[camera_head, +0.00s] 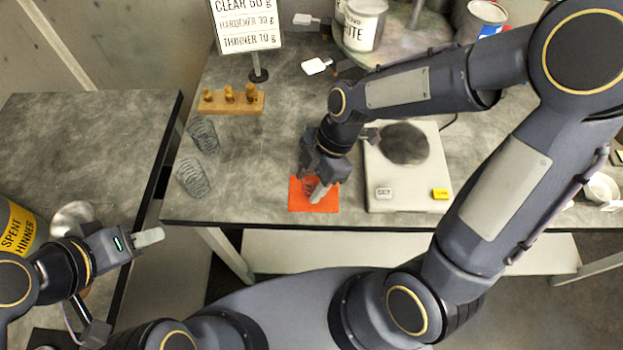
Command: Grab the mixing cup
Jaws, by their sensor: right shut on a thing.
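My right gripper (316,190) reaches down over an orange mat (327,204) near the front edge of the grey bench. It is shut on a small clear thing that looks like the mixing cup (308,186), mostly hidden by the fingers. I cannot tell whether the cup touches the mat.
A scale (386,188) with a dark round plate stands right of the mat. Bare bench lies left of the mat.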

